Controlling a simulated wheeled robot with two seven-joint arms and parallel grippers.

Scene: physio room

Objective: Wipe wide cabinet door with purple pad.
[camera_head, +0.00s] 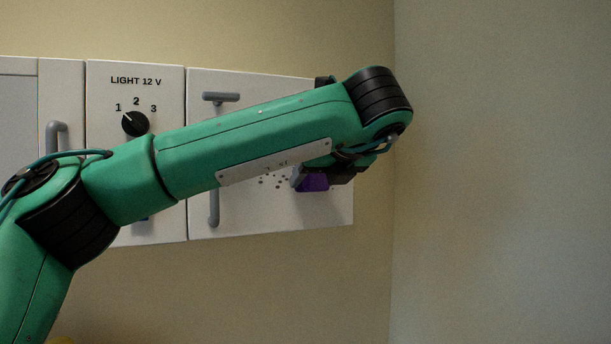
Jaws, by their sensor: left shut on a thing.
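The wide cabinet door (270,218) is the white panel at the right end of the wall cabinets, with a grey T-shaped handle piece near its top and a grey bar at its left. A cluster of small dark spots shows on its lower middle. My left gripper (312,178) is shut on the purple pad (314,184), at the door's right part, just right of the spots. My forearm hides much of the door and part of the gripper. I cannot tell whether the pad touches the door. My right gripper is not in view.
Left of the door is a white panel with a black knob (135,124), marked "LIGHT 12 V" and 1, 2, 3. Further left is another door with a grey handle (56,137). A bare wall (500,170) stands close on the right, past a corner.

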